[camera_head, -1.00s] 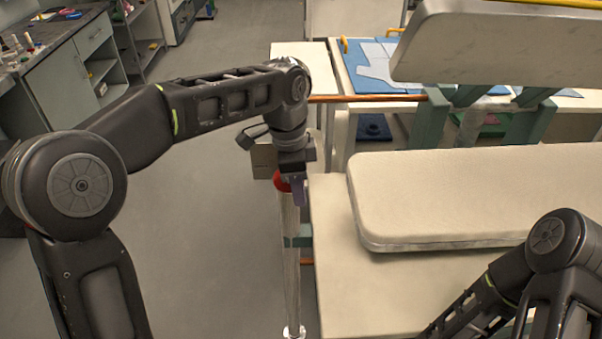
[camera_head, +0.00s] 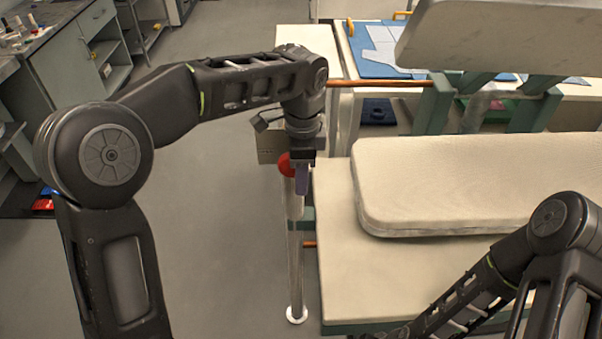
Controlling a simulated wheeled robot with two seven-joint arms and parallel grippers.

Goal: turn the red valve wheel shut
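The red valve wheel (camera_head: 285,165) sits at the top of a pale upright pipe (camera_head: 296,255) beside the left end of the cream table. Only part of its red rim shows; my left gripper covers the rest. My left gripper (camera_head: 301,178) points down at the wheel, and its purplish finger overlaps the wheel's right side in the picture. I cannot tell whether the fingers grip the rim or only touch it. My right arm shows at the lower right, but its gripper is out of view.
The cream table (camera_head: 350,280) carries a thick padded board (camera_head: 450,185) to the right of the pipe. A copper-coloured rod (camera_head: 385,84) runs behind my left wrist to a green frame (camera_head: 434,105). A grey cabinet (camera_head: 80,65) stands far left. Floor left of the pipe is clear.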

